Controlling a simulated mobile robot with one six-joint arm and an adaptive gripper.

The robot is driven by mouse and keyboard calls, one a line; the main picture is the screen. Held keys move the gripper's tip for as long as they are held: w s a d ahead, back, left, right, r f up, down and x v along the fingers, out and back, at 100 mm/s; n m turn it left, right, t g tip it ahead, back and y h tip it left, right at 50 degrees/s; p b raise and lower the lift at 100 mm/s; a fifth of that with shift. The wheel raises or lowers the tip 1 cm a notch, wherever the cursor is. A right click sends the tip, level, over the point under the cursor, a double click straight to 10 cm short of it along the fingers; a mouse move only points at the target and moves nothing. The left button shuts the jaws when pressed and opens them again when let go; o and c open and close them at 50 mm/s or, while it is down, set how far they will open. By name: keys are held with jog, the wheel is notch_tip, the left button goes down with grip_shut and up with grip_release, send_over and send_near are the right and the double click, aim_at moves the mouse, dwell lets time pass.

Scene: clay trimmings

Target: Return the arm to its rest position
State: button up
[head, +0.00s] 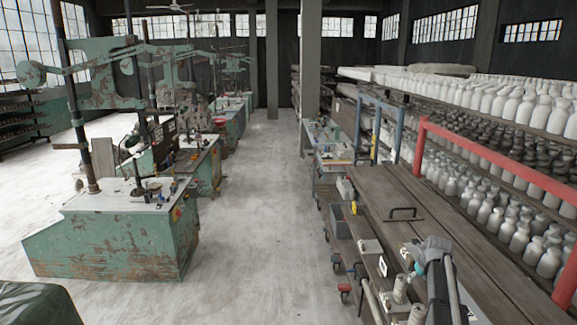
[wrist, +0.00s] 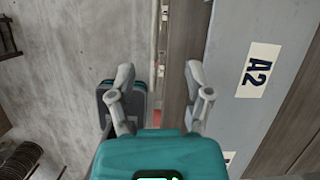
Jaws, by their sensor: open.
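My gripper (wrist: 159,75) shows in the wrist view with its two grey fingers spread apart and nothing between them. Its teal body fills the bottom of that view. In the head view, my arm (head: 437,262) is at the lower right, above the wooden bench top. The gripper's fingers cannot be made out clearly there.
Wooden boards (head: 440,215) with a black handle lie beside my arm. A red frame (head: 490,160) and shelves of pale bottles stand at the right. A grey panel (wrist: 232,85) labelled A2 is near the gripper. Green machines (head: 120,240) line the left. The middle aisle (head: 255,200) is clear.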

jog(key=s+a+f+n+g+b, duration=0.2)
jog(key=s+a+f+n+b, duration=0.9)
jog(key=a+n, duration=0.3)
jog(key=s+a+f+n+g+b, duration=0.2)
jog(key=s+a+f+n+b, duration=0.9)
jog(key=n, duration=0.9)
jog(key=shift+s+a+f, duration=1)
jog(key=shift+s+a, duration=0.35)
jog(key=shift+s, duration=0.35)
jog(key=shift+c, duration=0.6)
jog(key=shift+d, duration=0.15)
